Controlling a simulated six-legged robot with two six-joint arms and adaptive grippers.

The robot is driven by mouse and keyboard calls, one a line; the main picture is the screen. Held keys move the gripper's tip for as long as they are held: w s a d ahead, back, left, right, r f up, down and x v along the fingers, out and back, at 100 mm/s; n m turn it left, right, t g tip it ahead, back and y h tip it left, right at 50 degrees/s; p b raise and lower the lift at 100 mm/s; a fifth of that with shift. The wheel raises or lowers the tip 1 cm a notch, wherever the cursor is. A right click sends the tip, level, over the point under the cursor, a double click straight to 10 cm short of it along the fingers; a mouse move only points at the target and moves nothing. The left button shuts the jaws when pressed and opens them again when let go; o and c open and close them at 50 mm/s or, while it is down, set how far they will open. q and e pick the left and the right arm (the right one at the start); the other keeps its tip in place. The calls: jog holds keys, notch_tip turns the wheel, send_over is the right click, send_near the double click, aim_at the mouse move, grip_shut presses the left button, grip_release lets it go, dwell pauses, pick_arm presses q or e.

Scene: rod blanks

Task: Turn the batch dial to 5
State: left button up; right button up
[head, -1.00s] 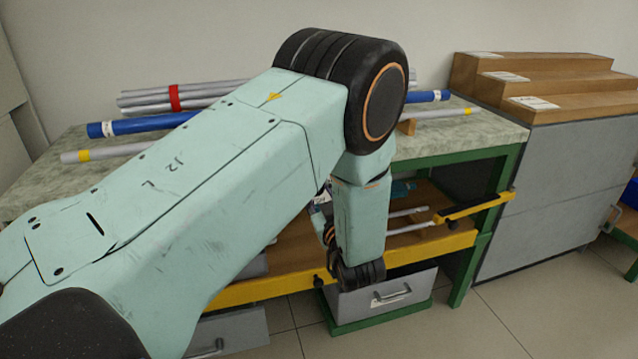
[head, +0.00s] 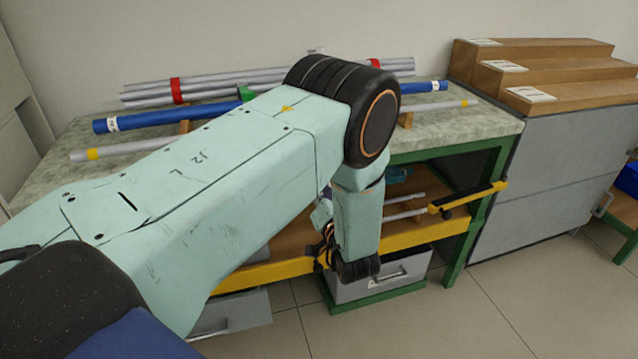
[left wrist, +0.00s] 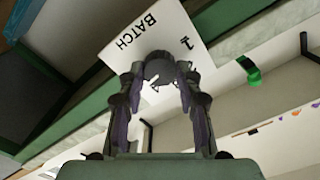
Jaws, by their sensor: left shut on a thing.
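The batch dial's white plate (left wrist: 184,28) is in the left wrist view, with the word BATCH and a numeral 1 readable. A dark round knob (left wrist: 158,66) sits on it. My left gripper (left wrist: 160,76) is shut on the knob, with one finger on each side. A white mark shows at the knob's near edge, but the setting it points to is unclear. The other numerals are hidden or out of view. In the head view my left arm covers the dial, and the left gripper is mostly hidden behind its own wrist. My right gripper is in neither view.
A workbench (head: 466,135) with a green frame carries several grey rods (head: 228,90) and blue rods (head: 160,119). A yellow-edged lower shelf (head: 423,236) and a drawer (head: 400,284) are below. A grey cabinet (head: 553,180) with wooden steps (head: 545,77) stands right.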

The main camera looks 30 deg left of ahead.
pick_arm(q)
jog(key=shift+r+m, duration=0.2)
jog(key=shift+m, duration=0.6)
jog(key=shift+p, duration=0.3)
jog(key=o, duration=1.1)
jog(key=shift+a+f, duration=0.1)
jog(key=shift+f, duration=0.05)
jog(key=shift+o, duration=0.2)
jog(key=v, duration=0.7)
jog(key=shift+d, duration=0.25)
jog(key=shift+s, duration=0.2)
